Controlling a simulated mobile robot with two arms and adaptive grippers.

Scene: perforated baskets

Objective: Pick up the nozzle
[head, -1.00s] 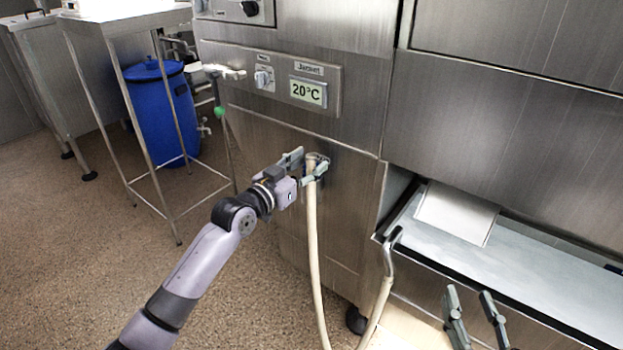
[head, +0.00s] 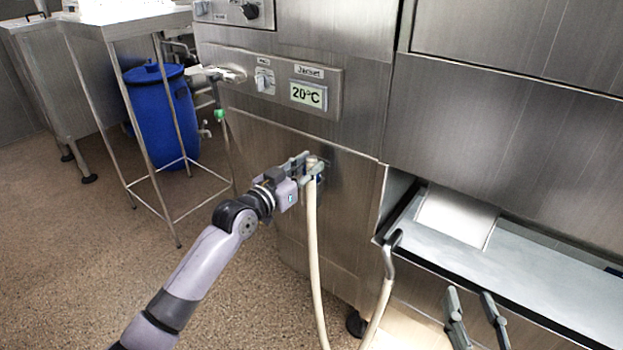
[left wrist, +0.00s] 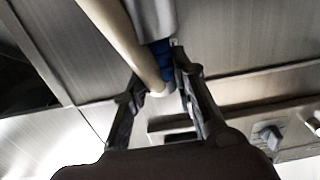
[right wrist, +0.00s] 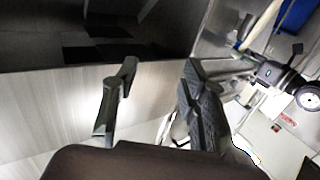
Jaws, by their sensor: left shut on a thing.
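The nozzle (head: 312,161) is at the top end of a cream hose, in front of the steel machine's lower panel. My left gripper (head: 310,168) is around it with both fingers close in. In the left wrist view, a blue part of the nozzle (left wrist: 163,60) and the hose (left wrist: 137,45) lie between the fingers (left wrist: 162,88). The fingers hide part of the nozzle. My right gripper (head: 474,318) is open and empty at the lower right; its spread fingers also show in the right wrist view (right wrist: 160,105).
The cream hose (head: 312,250) hangs down in front of the machine (head: 285,215). A bent metal pipe (head: 389,250) stands to the right, beside a steel ledge (head: 530,270). A blue barrel (head: 160,115) and a steel stand are at the left. The floor in front is clear.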

